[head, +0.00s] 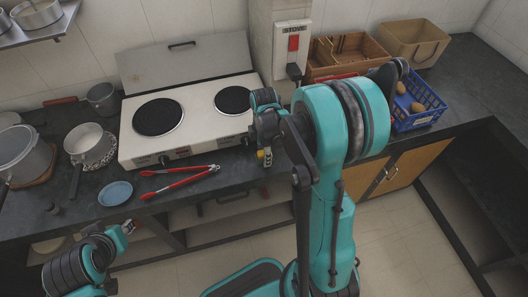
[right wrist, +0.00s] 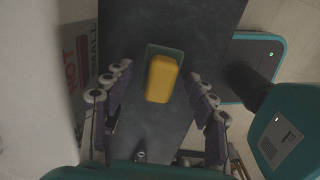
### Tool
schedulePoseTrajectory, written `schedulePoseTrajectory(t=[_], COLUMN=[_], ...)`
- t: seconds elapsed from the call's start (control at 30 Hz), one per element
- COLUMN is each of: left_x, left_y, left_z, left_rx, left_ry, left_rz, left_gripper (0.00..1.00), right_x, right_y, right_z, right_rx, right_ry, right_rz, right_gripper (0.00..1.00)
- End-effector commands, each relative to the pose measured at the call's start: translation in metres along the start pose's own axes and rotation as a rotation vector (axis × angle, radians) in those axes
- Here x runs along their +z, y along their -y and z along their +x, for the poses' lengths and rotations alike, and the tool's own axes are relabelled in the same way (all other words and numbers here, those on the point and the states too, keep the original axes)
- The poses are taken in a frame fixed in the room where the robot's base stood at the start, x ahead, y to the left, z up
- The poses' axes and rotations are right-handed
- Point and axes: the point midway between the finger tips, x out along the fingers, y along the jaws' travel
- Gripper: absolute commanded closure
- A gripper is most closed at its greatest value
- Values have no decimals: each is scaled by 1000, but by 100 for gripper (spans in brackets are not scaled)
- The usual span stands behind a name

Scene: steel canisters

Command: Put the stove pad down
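A yellow block with a grey-green flat layer under it, which I take to be the stove pad (right wrist: 161,80), lies on the dark counter in the right wrist view. My right gripper (right wrist: 162,108) is open, with its fingers on both sides of the pad and a visible gap on each side. In the head view my right gripper (head: 264,152) is over the counter's front edge, right of the stove, and a small yellow patch shows by it. My left gripper (head: 128,227) is at the lower left, away from the pad; its fingers are too small to judge.
The white two-plate stove (head: 190,116) stands behind, its lid raised. Red tongs (head: 180,181) and a blue dish (head: 115,193) lie on the counter, pots (head: 88,143) at the left. A blue basket (head: 417,112) and a wooden box (head: 345,52) stand at the right.

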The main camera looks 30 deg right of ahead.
Motion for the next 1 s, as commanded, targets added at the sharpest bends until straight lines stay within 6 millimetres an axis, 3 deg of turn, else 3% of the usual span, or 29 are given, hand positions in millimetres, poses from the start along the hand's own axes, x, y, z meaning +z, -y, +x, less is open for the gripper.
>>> schedulePoseTrajectory(t=[0.33, 0.6, 0.83, 1.0], left_x=[-3, -19, -23, -23], left_y=[0, 0, 0, 0], left_z=[-4, -27, -32, -32], left_rx=[0, 0, 0, 0], left_ry=[0, 0, 0, 0], left_rz=[0, 0, 0, 0], left_gripper=[71, 71, 71, 71], right_x=[0, 2, 1, -13], right_y=[0, 3, 4, 19], right_z=[-6, -55, -79, -107], right_rx=[0, 0, 6, 82], right_ry=[0, 0, 0, -9], right_rz=[0, 0, 11, 171], right_gripper=[41, 41, 41, 41])
